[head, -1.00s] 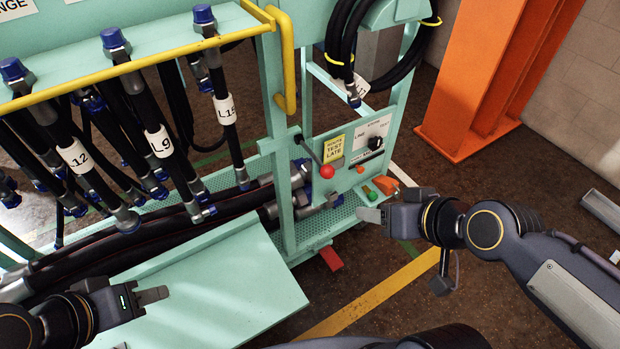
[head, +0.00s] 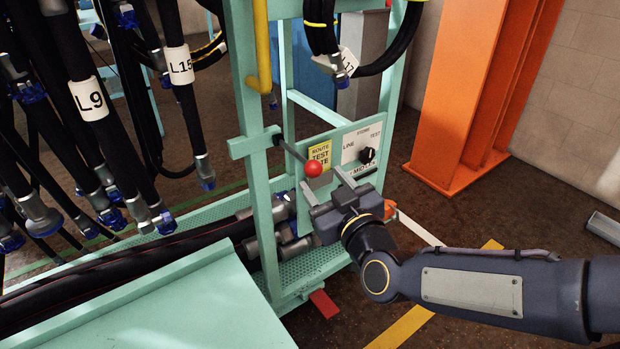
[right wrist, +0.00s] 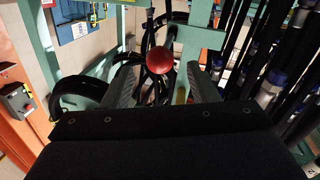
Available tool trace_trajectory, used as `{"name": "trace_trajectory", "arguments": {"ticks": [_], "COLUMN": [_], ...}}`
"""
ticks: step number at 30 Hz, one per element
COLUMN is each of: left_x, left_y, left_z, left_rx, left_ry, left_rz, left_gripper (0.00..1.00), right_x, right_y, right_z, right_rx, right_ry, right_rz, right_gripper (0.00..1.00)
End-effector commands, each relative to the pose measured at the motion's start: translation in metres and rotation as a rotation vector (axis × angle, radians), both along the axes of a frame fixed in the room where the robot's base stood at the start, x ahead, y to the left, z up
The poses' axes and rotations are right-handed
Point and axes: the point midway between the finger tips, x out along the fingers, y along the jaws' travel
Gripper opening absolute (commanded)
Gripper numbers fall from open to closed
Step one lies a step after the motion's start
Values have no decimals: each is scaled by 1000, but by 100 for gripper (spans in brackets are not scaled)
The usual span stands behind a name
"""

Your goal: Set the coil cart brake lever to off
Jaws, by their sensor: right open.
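The lever on the pale green cart (head: 262,190) is a thin dark rod ending in a red ball knob (head: 313,168). It sticks out from a crossbar on the upright and points down to the right. No brake or off marking on it is readable. My right gripper (head: 325,186) is open just below and in front of the knob. In the right wrist view the red knob (right wrist: 160,60) appears between the two spread fingers of the gripper (right wrist: 162,88). I cannot tell whether they touch it. My left gripper is out of view.
A panel (head: 362,145) with a yellow label (head: 319,157) and a black selector knob (head: 367,155) stands behind the lever. Black hoses (head: 180,95) hang at left. A red tab (head: 324,303) is low on the cart. An orange column (head: 480,100) stands at right.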

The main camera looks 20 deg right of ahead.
Motion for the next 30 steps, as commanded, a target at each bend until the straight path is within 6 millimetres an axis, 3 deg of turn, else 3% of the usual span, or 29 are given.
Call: {"name": "trace_trajectory", "arguments": {"ticks": [12,23,30], "left_x": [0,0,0], "left_y": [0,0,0], "left_z": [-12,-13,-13], "left_rx": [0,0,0], "left_ry": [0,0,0], "left_rz": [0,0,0], "left_gripper": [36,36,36], "right_x": [61,69,69], "right_y": [9,10,10], "right_z": [0,1,1], "right_rx": [2,3,3], "right_ry": [3,3,3], "right_rz": [2,2,2], "right_gripper": [53,53,26]}}
